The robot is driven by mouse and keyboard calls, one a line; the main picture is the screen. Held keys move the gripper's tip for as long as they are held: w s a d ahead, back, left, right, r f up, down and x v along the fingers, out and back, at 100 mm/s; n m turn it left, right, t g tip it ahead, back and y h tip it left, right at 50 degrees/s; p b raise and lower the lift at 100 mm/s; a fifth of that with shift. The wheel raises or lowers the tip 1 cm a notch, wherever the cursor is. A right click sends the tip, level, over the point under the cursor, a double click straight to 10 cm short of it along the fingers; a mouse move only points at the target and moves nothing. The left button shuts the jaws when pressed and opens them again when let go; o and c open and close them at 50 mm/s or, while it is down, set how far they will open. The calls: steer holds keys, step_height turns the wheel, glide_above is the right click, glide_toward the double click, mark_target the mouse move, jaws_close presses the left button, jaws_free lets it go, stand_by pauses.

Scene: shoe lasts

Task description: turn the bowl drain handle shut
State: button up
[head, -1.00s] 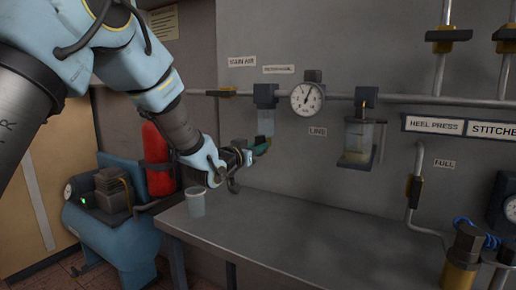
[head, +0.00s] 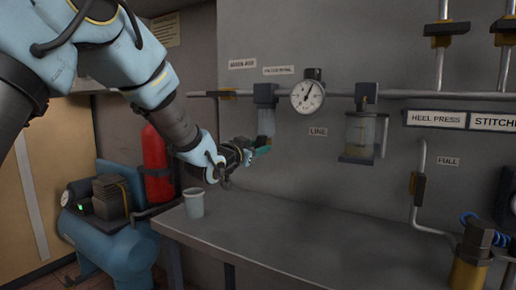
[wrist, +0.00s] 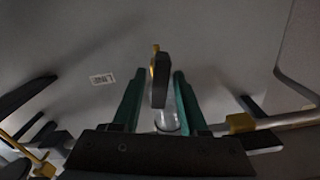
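The clear filter bowl (head: 266,122) hangs under the pipe, left of the round gauge. My gripper (head: 262,150) is just below it, with its teal fingers pointing right toward the wall. In the wrist view, the bowl drain handle (wrist: 160,80), dark with a yellow edge, stands between the two green fingers of my gripper (wrist: 159,78). The fingers are open, with a gap visible on each side of the handle. Part of the clear bowl (wrist: 167,121) shows behind the handle. The handle is too small to make out in the head view.
A pressure gauge (head: 307,96) and a second bowl unit (head: 361,136) are to the right on the same pipe. A grey cup (head: 194,203) stands on the bench (head: 300,235) below my gripper. A red cylinder (head: 155,165) is at left. The bench's middle is clear.

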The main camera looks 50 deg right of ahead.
steer(key=shift+o, duration=0.5)
steer(key=b+v, duration=0.2)
steer(key=v, duration=0.8)
steer(key=shift+a, duration=0.4)
steer(key=p+x, duration=0.2)
steer(key=x, duration=0.1)
steer(key=p+x, duration=0.3)
steer(key=r+p+x, duration=0.1)
steer(key=p+x, duration=0.1)
steer(key=x, duration=0.1)
steer(key=shift+s+d+p, duration=0.2)
steer(key=shift+d+p, duration=0.1)
steer(key=shift+d, duration=0.1)
